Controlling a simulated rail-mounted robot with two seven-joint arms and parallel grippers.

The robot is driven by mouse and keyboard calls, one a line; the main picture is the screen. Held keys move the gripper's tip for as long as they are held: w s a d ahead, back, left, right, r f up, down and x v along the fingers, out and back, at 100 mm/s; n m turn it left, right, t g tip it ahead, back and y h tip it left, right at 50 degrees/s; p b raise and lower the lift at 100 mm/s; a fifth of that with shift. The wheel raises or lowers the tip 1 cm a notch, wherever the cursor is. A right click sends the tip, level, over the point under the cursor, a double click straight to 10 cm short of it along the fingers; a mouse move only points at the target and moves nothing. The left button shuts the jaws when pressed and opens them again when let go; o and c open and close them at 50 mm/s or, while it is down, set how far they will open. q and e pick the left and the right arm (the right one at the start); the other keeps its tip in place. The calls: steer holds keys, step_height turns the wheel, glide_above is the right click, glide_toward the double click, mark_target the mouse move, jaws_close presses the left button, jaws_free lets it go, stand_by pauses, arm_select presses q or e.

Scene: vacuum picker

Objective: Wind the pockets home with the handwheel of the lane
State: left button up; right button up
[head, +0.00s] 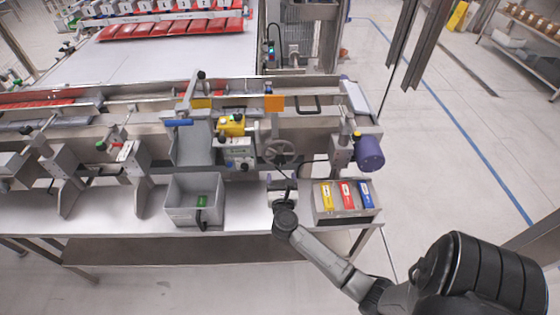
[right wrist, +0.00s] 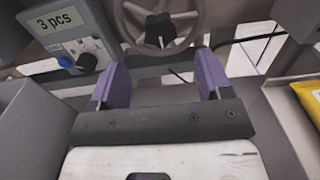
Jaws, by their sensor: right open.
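The grey handwheel (head: 279,152) is on the front of the lane, right of the yellow-topped control box. In the right wrist view the handwheel (right wrist: 124,24) fills the top middle, with its spokes and a dark knob or hub part showing. My right gripper (head: 281,180) is just in front of and below the wheel. Its purple fingers (right wrist: 160,78) are spread apart with nothing between them, and they look short of the rim. The lane (head: 130,128) runs along the bench to the left; I cannot make out its pockets clearly. My left gripper is not in view.
A control box (right wrist: 68,42) reading "3 pcs" with a blue knob sits left of the wheel. A grey bin (head: 181,203) stands on the bench. A tray (head: 338,211) with yellow, red and blue packs is at the right. A purple motor (head: 370,154) stands at the lane's right end.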

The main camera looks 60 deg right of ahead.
mark_target(280, 162)
steer(key=b+x, duration=0.1)
steer(key=x, duration=0.7)
steer(key=shift+w+d, duration=0.2)
